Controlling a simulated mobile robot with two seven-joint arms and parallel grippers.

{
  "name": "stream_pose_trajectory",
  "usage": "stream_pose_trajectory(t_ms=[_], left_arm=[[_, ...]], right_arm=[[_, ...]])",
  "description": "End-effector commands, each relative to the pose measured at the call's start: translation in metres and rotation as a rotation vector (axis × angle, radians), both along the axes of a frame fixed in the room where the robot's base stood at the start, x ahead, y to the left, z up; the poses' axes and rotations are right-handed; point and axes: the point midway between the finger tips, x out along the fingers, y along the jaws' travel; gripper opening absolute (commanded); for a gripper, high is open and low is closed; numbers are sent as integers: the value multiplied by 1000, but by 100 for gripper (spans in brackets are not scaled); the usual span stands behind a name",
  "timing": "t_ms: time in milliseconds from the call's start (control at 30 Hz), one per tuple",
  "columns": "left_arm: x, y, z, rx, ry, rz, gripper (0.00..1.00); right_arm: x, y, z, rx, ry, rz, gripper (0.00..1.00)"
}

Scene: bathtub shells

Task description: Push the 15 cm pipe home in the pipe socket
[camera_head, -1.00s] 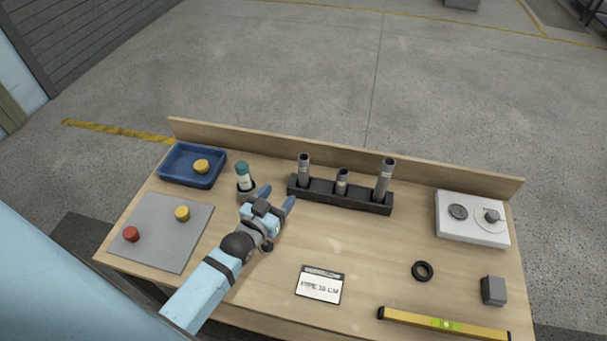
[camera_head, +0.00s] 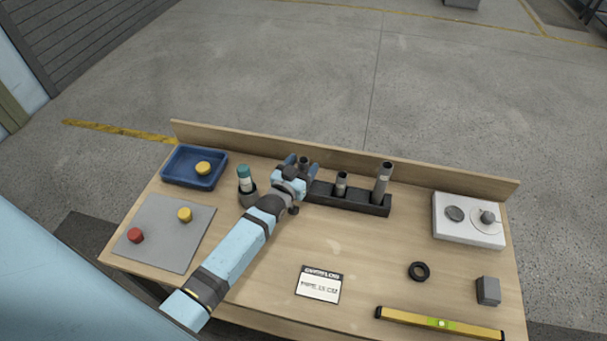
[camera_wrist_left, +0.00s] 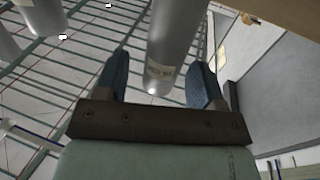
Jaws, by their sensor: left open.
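A black rack (camera_head: 347,199) at the back of the table holds three upright grey pipes. My left gripper (camera_head: 303,164) is at the left pipe (camera_head: 304,162), hiding most of it. In the left wrist view the open blue fingers stand either side of a grey labelled pipe (camera_wrist_left: 172,45); the label is too blurred to read. The short middle pipe (camera_head: 341,182) and the tall right pipe (camera_head: 383,182) stand free of the gripper. A card (camera_head: 319,285) reads "PIPE 15 CM". My right gripper is not in view.
A teal-capped bottle (camera_head: 245,178) stands in a dark holder left of my gripper. A blue tray (camera_head: 190,181), a grey mat (camera_head: 163,236) with knobs, a dial box (camera_head: 469,220), a black ring (camera_head: 418,271), a grey block (camera_head: 488,291) and a yellow level (camera_head: 439,323) surround clear middle table.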

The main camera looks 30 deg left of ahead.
Motion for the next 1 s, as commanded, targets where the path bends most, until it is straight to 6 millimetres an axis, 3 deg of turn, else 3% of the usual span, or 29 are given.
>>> stream_pose_trajectory(t_ms=[100,367,633,1000], left_arm=[[11,0,0,0,0,0,63],[13,0,-1,0,1,0,60],[12,0,-1,1,1,0,0],[13,0,4,0,-1,0,0]], right_arm=[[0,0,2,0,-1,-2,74],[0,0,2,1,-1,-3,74],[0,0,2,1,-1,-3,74],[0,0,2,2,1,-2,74]])
